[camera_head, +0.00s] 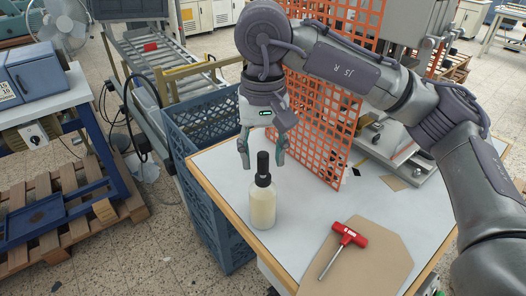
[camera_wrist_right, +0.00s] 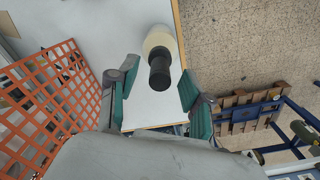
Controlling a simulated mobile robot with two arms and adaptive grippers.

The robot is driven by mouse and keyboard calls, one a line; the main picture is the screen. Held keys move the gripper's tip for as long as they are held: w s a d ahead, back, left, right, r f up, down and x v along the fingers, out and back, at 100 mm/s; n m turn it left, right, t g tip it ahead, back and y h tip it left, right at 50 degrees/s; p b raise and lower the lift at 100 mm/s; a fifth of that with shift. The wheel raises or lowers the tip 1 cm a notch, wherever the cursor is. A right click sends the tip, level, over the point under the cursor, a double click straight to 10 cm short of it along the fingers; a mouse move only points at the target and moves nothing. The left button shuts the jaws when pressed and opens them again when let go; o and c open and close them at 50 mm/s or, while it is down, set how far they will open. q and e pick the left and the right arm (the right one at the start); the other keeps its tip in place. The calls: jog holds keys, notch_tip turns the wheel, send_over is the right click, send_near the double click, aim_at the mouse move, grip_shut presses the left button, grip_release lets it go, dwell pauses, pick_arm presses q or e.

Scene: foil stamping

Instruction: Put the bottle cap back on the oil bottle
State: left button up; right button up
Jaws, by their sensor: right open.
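The oil bottle (camera_head: 263,208) is pale cream and stands upright near the table's left edge. The black bottle cap (camera_head: 263,163) sits on top of its black neck. My right gripper (camera_head: 264,164) points down at the bottle top, fingers open, one on each side of the cap in the picture. In the right wrist view, the cap (camera_wrist_right: 160,77) and the bottle (camera_wrist_right: 158,40) show between the spread fingers (camera_wrist_right: 158,75), with a gap on both sides. Whether the cap is fully seated I cannot tell. My left gripper is out of view.
A red-handled hex key (camera_head: 346,237) lies on a brown board (camera_head: 385,262) to the right on the white table (camera_head: 308,205). An orange grid panel (camera_head: 320,120) stands behind, right of the gripper. A blue crate (camera_head: 205,125) is beyond the table's left edge.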

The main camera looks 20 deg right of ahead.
notch_tip(320, 180, up, 12)
dwell(0.6)
dwell(0.5)
